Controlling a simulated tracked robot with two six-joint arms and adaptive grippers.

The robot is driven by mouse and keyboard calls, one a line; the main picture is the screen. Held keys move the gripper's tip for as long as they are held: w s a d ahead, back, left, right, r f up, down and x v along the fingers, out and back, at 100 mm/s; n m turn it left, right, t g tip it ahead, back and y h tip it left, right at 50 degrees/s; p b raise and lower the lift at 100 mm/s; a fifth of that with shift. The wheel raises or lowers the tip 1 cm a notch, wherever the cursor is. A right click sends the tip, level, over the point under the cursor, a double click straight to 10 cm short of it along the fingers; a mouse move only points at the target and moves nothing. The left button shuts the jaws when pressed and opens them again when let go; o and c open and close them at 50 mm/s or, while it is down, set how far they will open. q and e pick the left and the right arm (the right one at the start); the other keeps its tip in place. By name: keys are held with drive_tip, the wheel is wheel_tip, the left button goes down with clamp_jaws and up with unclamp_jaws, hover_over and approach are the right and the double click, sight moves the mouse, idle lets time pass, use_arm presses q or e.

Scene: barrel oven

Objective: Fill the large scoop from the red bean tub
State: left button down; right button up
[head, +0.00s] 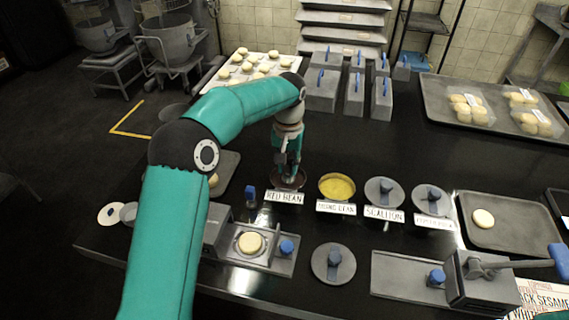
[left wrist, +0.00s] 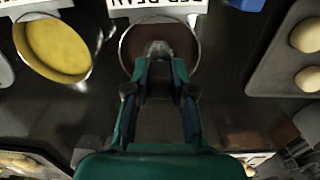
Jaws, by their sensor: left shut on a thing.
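The red bean tub (head: 302,179) stands on the black counter behind its "RED BEAN" label. It also shows in the left wrist view (left wrist: 182,42), with dark brown paste inside. My left gripper (head: 288,168) points down over this tub. In the left wrist view its fingers (left wrist: 160,80) are shut on what appears to be the large scoop (left wrist: 158,48), whose grey rounded end shows between the fingertips inside the tub. The scoop's handle is mostly hidden, and I cannot tell how much paste it holds. My right gripper is not in view.
A tub of yellow filling (head: 338,186) stands right of the red bean tub, then lidded tubs (head: 384,192). A small blue-handled tool (head: 250,195) stands at left. A press with a dough round (head: 250,243) is in front. Grey blue-handled boxes (head: 354,95) stand behind.

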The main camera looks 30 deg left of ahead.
sight(288, 162)
use_arm(q)
drive_tip(key=shift+f+b, duration=0.3)
drive_tip(key=shift+f, duration=0.25)
idle(0.9)
drive_tip(key=shift+r, duration=0.1)
wheel_tip(288, 162, up, 7)
drive_tip(key=p, duration=0.6)
drive_tip(key=shift+p, duration=0.35)
